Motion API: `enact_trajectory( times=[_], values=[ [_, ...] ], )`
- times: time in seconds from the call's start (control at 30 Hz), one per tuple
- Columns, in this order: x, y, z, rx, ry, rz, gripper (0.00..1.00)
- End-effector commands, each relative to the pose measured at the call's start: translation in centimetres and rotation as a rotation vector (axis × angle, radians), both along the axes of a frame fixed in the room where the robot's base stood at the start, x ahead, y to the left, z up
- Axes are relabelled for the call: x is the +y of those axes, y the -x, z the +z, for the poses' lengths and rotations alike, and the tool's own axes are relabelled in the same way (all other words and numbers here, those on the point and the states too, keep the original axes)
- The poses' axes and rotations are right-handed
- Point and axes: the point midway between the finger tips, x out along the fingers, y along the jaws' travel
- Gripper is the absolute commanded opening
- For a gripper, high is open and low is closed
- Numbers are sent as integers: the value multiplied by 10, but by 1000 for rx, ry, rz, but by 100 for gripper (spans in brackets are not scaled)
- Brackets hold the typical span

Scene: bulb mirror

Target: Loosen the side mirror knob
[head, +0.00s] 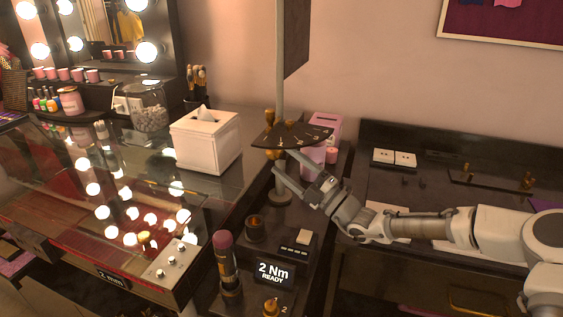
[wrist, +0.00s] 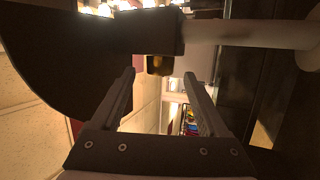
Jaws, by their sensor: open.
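A brass knob (head: 270,116) shows at the pole beside a dark fan-shaped dial plate (head: 292,137) with pale marks; more brass shows just under the plate. The side mirror (head: 297,38) is a dark panel high on the grey pole (head: 279,75). My gripper (head: 283,160) is open, its fingers reaching up-left to just below the plate. In the wrist view, a brass piece (wrist: 160,65) shows between and slightly beyond the open fingertips (wrist: 159,74), under a dark block. The plate (wrist: 60,45) fills the upper left there. I cannot tell whether the fingers touch the brass.
A display reading "2 Nm READY" (head: 273,272) stands below, near a pink-topped cylinder (head: 225,262) and a small dark cup (head: 256,228). A white tissue box (head: 205,142) sits left on the glass counter. A pink box (head: 322,130) stands behind my gripper.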

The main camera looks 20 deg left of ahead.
Motion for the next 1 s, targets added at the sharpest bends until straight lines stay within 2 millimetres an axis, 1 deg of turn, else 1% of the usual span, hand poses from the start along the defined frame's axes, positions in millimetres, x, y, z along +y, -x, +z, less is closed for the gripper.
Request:
enact_trajectory(
  times=[0.1,0.2,0.5,0.57,0.6,0.67,0.7,0.77,0.8,0.93,1.0],
  values=[
    [12,-2,4,-1,-1,1,78],
    [17,-4,7,0,-1,-1,78],
    [18,-4,8,0,-1,-1,78],
    [18,-4,8,0,-1,-1,67],
    [18,-4,8,0,-1,-1,60],
    [18,-4,8,0,-1,-1,49],
    [18,-4,8,0,-1,-1,42],
    [18,-4,8,0,-1,-1,31],
    [18,-4,8,0,-1,0,24],
    [18,-4,8,0,-1,0,0],
    [18,-4,8,0,0,0,0]
  ],
)
